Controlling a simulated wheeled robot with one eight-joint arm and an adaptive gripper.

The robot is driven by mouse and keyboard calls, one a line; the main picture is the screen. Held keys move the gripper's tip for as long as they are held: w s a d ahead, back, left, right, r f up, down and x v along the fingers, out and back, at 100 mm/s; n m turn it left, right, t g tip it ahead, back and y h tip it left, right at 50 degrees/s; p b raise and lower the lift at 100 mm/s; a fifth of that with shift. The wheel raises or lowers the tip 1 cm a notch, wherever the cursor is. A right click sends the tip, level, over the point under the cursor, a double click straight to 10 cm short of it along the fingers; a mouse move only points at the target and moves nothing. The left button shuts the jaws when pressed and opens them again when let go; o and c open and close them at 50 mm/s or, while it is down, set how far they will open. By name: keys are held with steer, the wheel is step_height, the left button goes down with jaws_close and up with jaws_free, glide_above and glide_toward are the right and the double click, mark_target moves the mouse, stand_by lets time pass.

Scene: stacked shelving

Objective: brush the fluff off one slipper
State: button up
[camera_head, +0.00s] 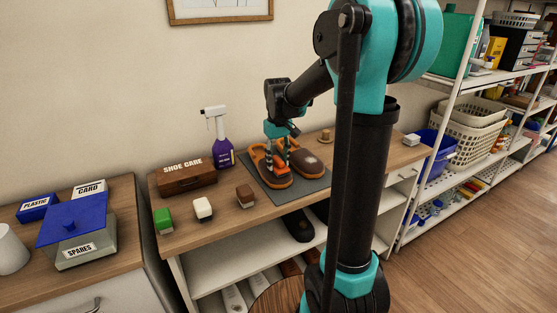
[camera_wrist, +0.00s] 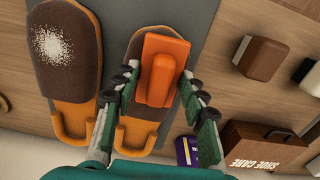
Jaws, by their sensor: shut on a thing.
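Two brown slippers with orange soles lie side by side on a grey mat (camera_head: 312,190). The left slipper (camera_head: 258,158) in the head view is under my gripper (camera_head: 278,143). The right slipper (camera_head: 307,162) bears a pale patch of fluff, which shows clearly as white specks on it in the wrist view (camera_wrist: 54,42). My gripper (camera_wrist: 158,85) is shut on an orange brush (camera_wrist: 162,68), held over the clean-looking slipper (camera_wrist: 134,128). The brush hides part of that slipper, and I cannot tell whether they touch.
A green block (camera_head: 162,220), a white one (camera_head: 202,208) and a brown one (camera_head: 245,196) stand along the tabletop's front left. A SHOE CARE case (camera_head: 187,178) and a purple spray bottle (camera_head: 222,152) stand behind. Tabletop right of the mat is mostly clear.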

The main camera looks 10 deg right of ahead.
steer(key=shift+s+a, duration=0.1)
steer(key=shift+s, duration=0.1)
steer(key=shift+w+d+f, duration=0.1)
steer(key=shift+w+d, duration=0.15)
steer(key=shift+w, duration=0.65)
steer(key=shift+w+d, duration=0.25)
steer(key=shift+w, duration=0.35)
steer(key=shift+s+a, duration=0.2)
steer(key=shift+s, duration=0.35)
steer(key=shift+s+a, duration=0.15)
steer(key=shift+s, duration=0.35)
steer(key=shift+s+a, duration=0.2)
steer(key=shift+s, duration=0.4)
steer(key=shift+w+d, duration=0.3)
steer(key=shift+w, duration=0.55)
steer(key=shift+w+d, duration=0.25)
steer(key=shift+w, duration=0.55)
steer(key=shift+s+a+f, duration=0.1)
steer(key=shift+s+a, duration=0.1)
steer(key=shift+s, duration=0.3)
steer(key=shift+s+a+f, duration=0.1)
steer(key=shift+s+a, duration=0.05)
steer(key=shift+s, duration=0.35)
steer(key=shift+s+a+r, duration=0.15)
steer(key=shift+s+a, duration=0.05)
steer(key=shift+s, duration=0.45)
